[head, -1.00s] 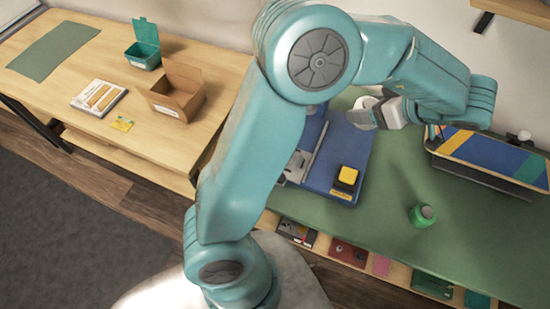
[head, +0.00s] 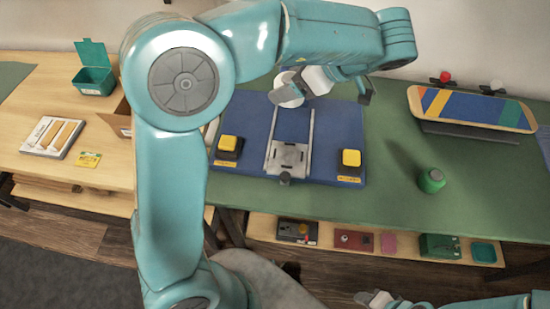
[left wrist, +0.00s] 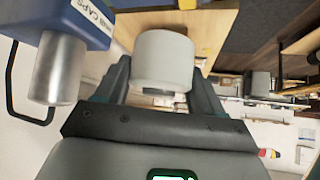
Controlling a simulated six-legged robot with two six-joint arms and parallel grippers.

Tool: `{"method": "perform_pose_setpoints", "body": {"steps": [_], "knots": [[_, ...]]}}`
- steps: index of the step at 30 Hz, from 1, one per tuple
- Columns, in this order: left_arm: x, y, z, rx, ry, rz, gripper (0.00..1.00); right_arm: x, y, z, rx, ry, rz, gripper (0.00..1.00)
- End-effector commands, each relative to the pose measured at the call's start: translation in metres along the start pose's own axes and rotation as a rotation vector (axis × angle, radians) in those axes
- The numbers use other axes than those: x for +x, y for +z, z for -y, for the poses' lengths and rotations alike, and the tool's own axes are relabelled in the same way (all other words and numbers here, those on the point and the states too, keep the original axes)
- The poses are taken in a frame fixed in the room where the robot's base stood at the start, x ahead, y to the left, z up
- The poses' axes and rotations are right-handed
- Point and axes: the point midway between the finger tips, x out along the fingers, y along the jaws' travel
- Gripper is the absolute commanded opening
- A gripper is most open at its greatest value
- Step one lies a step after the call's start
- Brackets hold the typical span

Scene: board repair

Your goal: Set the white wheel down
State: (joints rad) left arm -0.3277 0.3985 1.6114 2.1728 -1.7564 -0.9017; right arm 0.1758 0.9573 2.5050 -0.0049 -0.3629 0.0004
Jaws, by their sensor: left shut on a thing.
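The white wheel (left wrist: 163,60) is between the two dark fingers of my left gripper (left wrist: 165,85) in the left wrist view. In the head view my left gripper (head: 291,92) holds the wheel (head: 285,77) above the back of the blue fixture board (head: 340,125), and a finger hides part of the wheel. I cannot tell its exact height there. Part of my right gripper (head: 374,298) shows at the bottom edge of the head view, too little to tell its opening.
The board has two yellow buttons (head: 229,143) (head: 351,158) and a metal slide (head: 288,158). A green container (head: 431,181) and a striped skateboard deck (head: 472,107) on a stand are to the right on the green bench (head: 390,200). The bench is clear around the container.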

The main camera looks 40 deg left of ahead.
Motion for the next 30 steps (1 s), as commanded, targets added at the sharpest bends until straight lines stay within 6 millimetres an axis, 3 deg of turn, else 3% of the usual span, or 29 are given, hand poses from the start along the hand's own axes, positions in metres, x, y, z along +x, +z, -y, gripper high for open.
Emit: {"method": "perform_pose_setpoints", "body": {"steps": [2, 8, 19, 30], "knots": [[0.002, 0.008, 0.000, 0.006, 0.006, 0.000, 0.26, 0.011, 0.000, -0.004, 0.000, 0.000, 0.000, 0.43], [0.007, 0.023, -0.001, 0.018, 0.013, -0.002, 0.26, 0.021, -0.001, -0.008, 0.000, 0.000, 0.000, 0.43], [0.081, 0.095, 0.001, 0.018, 0.010, -0.002, 0.26, 0.044, -0.001, -0.016, 0.000, 0.000, 0.000, 0.43], [0.111, 0.120, 0.002, 0.015, 0.011, -0.001, 0.26, 0.052, -0.001, -0.019, 0.000, 0.000, 0.000, 0.43]]}}
